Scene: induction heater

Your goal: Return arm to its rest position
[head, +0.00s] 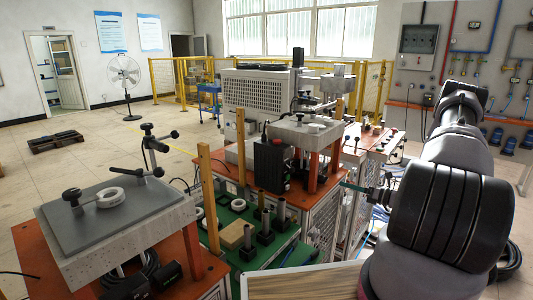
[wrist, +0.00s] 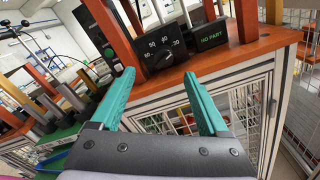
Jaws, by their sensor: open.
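My gripper (wrist: 158,74) shows in the wrist view with its two teal fingers spread apart and nothing between them. The fingers point toward the orange-topped machine bench (wrist: 235,58). A black dial box (wrist: 160,54) and a small display reading "NO PART" (wrist: 211,37) sit just beyond the fingertips, with no visible contact. In the head view my arm stretches up along the right side, and its dark links hide part of the floor and wall behind. The teal fingers are only partly visible there, beside the bench's right side.
A green tray (head: 268,251) holds several posts and a tan block (head: 236,235). The induction heater cabinet (head: 262,92) stands behind. Open floor (head: 110,150) lies at left, with a fan (head: 125,72).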

